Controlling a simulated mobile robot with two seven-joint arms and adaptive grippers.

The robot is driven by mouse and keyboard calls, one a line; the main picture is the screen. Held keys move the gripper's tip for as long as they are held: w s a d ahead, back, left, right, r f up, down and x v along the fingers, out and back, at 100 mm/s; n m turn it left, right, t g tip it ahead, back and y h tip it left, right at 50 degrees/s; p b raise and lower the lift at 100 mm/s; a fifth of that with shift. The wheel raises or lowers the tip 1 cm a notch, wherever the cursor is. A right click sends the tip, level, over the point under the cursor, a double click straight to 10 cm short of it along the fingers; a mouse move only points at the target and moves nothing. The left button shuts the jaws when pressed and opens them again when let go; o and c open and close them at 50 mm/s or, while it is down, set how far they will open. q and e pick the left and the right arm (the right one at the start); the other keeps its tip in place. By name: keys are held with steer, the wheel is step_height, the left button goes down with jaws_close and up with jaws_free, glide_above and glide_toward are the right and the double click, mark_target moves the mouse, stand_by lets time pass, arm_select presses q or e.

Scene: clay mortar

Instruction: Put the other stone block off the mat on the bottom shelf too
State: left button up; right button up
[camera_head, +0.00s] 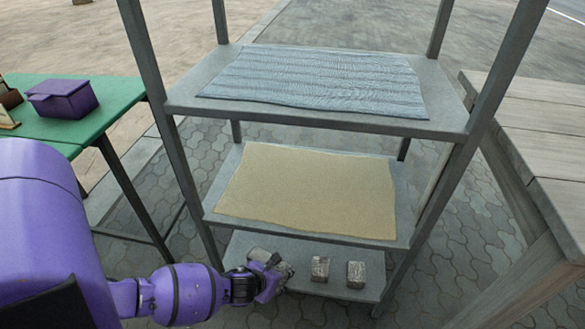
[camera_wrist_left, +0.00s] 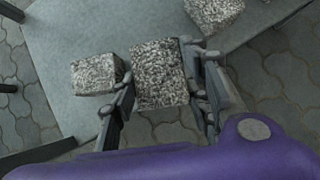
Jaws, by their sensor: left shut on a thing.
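My left gripper (camera_head: 268,277) is at the left part of the lowest grey shelf board (camera_head: 308,286), shut on a rough grey stone block (camera_wrist_left: 160,73). In the wrist view the block sits between the two fingers; I cannot tell if it touches the board. A second stone block (camera_wrist_left: 97,76) stands just left of it, and partly shows behind the gripper in the head view (camera_head: 257,255). Two more blocks stand to the right on the board, one nearer (camera_head: 320,268) and one further right (camera_head: 356,273). The beige mat (camera_head: 310,190) on the shelf above is bare. My right gripper is not in view.
A blue-grey mat (camera_head: 315,78) covers the top shelf and is empty. Shelf posts (camera_head: 190,195) frame the left side. A green table (camera_head: 120,90) with a purple box (camera_head: 63,98) stands left, a wooden table (camera_head: 545,135) right.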

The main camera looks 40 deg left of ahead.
arm_select(q)
steer(key=w, duration=0.1)
steer(key=w+b, duration=0.1)
steer(key=w, duration=0.1)
steer(key=w+a, duration=0.1)
steer(key=w, duration=0.1)
steer(key=shift+w, duration=0.2)
steer(key=shift+w+a+b, duration=0.1)
steer(key=shift+w+b, duration=0.3)
steer(key=shift+w, duration=0.2)
steer(key=shift+w+a+b, duration=0.1)
steer(key=shift+w+b, duration=0.2)
steer(key=shift+w, duration=0.25)
steer(key=f, duration=0.1)
steer(key=f+b, duration=0.1)
steer(key=f, duration=0.1)
steer(key=shift+s+f+b, duration=0.1)
steer(key=shift+s+b, duration=0.15)
steer(key=shift+b, duration=0.15)
steer(key=shift+w+f, duration=0.1)
steer(key=shift+f, duration=0.1)
steer(key=shift+r, duration=0.15)
steer(key=shift+f, duration=0.2)
steer(key=o, duration=1.5)
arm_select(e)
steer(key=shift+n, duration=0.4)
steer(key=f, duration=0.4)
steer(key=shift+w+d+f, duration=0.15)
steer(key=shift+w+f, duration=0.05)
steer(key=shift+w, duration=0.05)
